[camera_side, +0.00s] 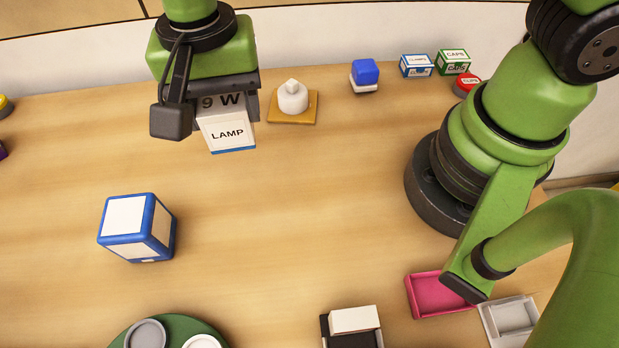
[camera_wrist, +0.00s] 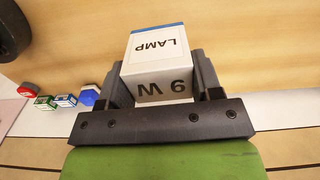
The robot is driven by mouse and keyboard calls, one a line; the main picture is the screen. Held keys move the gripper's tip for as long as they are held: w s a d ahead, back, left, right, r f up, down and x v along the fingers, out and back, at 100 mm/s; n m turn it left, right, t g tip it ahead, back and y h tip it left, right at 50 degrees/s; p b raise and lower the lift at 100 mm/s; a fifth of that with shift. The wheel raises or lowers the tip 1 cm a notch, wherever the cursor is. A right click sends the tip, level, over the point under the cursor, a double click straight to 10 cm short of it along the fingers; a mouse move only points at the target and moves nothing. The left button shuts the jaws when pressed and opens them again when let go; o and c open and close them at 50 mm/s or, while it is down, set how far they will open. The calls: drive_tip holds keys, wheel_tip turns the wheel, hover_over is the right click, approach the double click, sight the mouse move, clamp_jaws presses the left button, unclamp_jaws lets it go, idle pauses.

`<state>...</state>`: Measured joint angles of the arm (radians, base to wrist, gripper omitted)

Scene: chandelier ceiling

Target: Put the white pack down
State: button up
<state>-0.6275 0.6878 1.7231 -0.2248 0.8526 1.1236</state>
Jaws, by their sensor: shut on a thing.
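The white pack (camera_side: 228,135) has a blue bottom edge and is marked "LAMP" and "9 W". My gripper (camera_side: 226,108) is shut on it and holds it above the wooden table, near the back. In the wrist view the pack (camera_wrist: 158,68) sits between the two dark fingers of my gripper (camera_wrist: 160,85), its "LAMP" side facing away from the palm. The gap between the pack's underside and the table is hard to judge.
A blue-edged white cube (camera_side: 138,226) stands at the left. A white knobbed object on a wooden plate (camera_side: 293,100), a blue-topped block (camera_side: 364,74) and small boxes (camera_side: 417,65) line the back. A pink tray (camera_side: 425,295) and green disc (camera_side: 185,328) are in front. The middle table is clear.

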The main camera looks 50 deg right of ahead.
drive_tip(key=s+d+n, duration=0.4)
drive_tip(key=s+d, duration=0.1)
drive_tip(key=s, duration=0.4)
drive_tip(key=shift+s+d+f, duration=0.1)
drive_tip(key=shift+d+f, duration=0.05)
drive_tip(key=shift+f, duration=2.35)
drive_tip(key=shift+s+d+f, duration=0.1)
drive_tip(key=shift+f, duration=2.35)
drive_tip(key=o, duration=0.9)
drive_tip(key=shift+f, duration=0.1)
drive_tip(key=shift+o, duration=0.2)
